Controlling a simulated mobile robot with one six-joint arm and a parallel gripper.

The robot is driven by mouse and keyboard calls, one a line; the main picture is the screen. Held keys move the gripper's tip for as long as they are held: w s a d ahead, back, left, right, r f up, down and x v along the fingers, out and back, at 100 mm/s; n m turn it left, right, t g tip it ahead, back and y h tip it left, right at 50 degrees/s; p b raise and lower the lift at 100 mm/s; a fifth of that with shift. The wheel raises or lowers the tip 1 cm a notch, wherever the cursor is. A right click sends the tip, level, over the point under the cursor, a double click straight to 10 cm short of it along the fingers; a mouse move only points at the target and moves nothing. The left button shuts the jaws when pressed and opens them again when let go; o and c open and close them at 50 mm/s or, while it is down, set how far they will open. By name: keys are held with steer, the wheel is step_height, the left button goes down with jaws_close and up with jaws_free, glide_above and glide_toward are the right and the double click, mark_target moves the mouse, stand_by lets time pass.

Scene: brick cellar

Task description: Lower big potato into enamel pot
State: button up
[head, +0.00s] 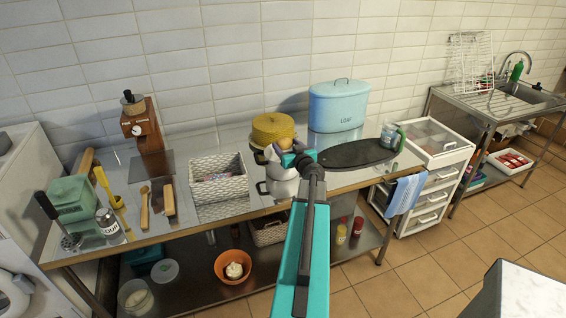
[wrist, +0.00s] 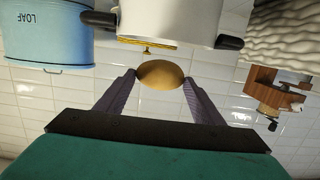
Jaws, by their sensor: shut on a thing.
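My gripper (head: 287,153) is shut on the big potato (head: 285,142), which is tan and oval. In the wrist view, which is upside down, the potato (wrist: 160,74) sits between the two fingertips (wrist: 160,78). The enamel pot (head: 283,187) is white with black side handles and stands on the metal table, partly behind my arm. The potato is held above the pot's rim level. The pot (wrist: 172,20) also shows in the wrist view, apart from the potato in the picture. The inside of the pot is hidden.
A yellow lidded pot (head: 272,129) stands just behind the enamel pot. A blue loaf bin (head: 338,108) is behind to the right, a white basket (head: 218,178) to the left. A dark oval board (head: 352,153) lies to the right.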

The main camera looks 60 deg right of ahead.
steer(key=shift+b+x, duration=0.75)
steer(key=shift+x, duration=0.25)
steer(key=shift+r, duration=0.15)
steer(key=shift+f+b, duration=2.75)
steer(key=shift+b, duration=1.25)
